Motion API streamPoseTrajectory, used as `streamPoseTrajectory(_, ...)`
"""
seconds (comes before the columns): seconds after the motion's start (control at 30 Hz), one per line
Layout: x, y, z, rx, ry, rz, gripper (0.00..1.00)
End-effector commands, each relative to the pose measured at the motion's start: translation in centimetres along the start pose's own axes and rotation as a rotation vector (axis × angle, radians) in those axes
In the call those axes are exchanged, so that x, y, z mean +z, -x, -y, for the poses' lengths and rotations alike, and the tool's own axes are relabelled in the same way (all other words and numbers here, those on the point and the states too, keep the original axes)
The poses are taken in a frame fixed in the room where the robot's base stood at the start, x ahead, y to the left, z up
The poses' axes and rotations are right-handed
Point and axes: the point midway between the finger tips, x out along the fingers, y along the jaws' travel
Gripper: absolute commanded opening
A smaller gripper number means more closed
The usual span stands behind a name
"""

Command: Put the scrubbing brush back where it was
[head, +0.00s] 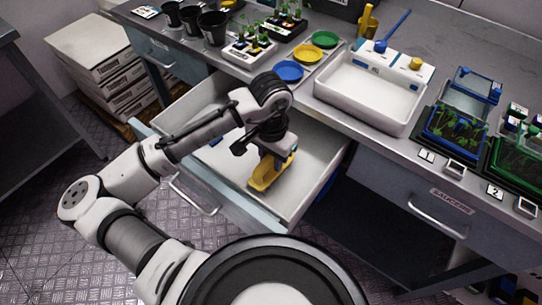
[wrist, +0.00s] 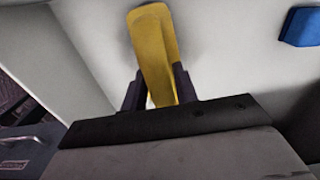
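The yellow scrubbing brush (head: 263,178) is inside the open white drawer (head: 318,146) below the counter. My gripper (head: 271,158) reaches down into the drawer over it. In the wrist view my gripper's two dark fingers (wrist: 160,92) stand on either side of the yellow brush (wrist: 153,45), close against its sides, so it appears shut on it. The brush's long yellow body extends forward from between the fingers. Its underside is hidden, and I cannot tell whether it touches the drawer floor.
A blue item (wrist: 300,27) lies in the drawer. Stacked white boxes (head: 98,58) stand on the floor at left.

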Motion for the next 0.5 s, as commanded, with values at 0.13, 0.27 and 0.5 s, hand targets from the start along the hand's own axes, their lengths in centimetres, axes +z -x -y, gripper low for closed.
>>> streamPoseTrajectory(0.13,0.0,0.05,0.01,0.0,0.0,0.0,0.45)
streamPoseTrajectory(0.27,0.0,0.05,0.01,0.0,0.0,0.0,0.45)
streamPoseTrajectory(0.5,-0.05,0.97,0.02,-0.001,0.0,-0.001,0.45)
